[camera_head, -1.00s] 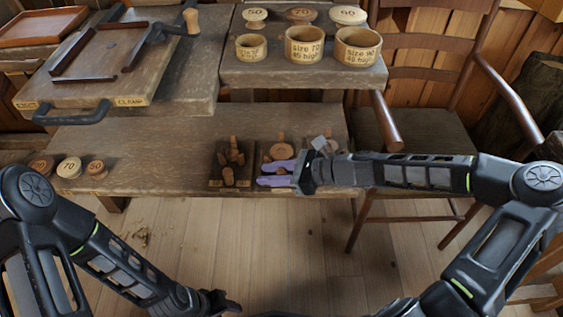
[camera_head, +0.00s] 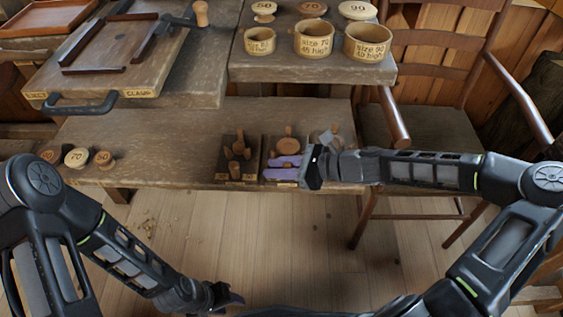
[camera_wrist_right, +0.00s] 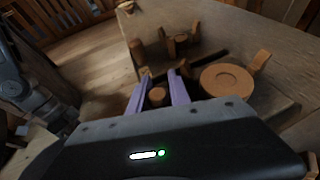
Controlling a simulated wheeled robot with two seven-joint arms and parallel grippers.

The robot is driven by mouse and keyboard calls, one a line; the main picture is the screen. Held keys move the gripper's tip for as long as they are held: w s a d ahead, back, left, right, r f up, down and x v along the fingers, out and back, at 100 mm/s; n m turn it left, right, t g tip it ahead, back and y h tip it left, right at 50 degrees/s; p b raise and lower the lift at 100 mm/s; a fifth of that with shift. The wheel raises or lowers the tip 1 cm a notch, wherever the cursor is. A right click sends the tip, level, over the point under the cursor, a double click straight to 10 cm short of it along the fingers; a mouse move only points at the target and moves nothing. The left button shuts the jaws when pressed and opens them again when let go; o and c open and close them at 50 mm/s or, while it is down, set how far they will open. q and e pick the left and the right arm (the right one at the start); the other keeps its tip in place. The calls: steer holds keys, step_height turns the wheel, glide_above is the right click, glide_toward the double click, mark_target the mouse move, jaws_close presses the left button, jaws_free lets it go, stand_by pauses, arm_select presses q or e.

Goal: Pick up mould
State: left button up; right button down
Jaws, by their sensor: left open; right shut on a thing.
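My left gripper (camera_head: 226,296) is open, low over the floor, away from the bench. I cannot tell which thing is the mould.
A dark box of wooden pegs (camera_head: 238,152) is left of the right gripper. Labelled discs (camera_head: 77,157) lie at the bench's left. Labelled cups (camera_head: 313,40) stand on the raised shelf. A clamp board (camera_head: 120,60) is at upper left. A chair (camera_head: 430,115) stands right.

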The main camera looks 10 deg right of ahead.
arm_select(q)
step_height(320, 180, up, 3)
steer(key=p, duration=0.3)
steer(key=shift+r, duration=0.15)
arm_select(e)
step_height(320, 180, up, 10)
stand_by(0.3)
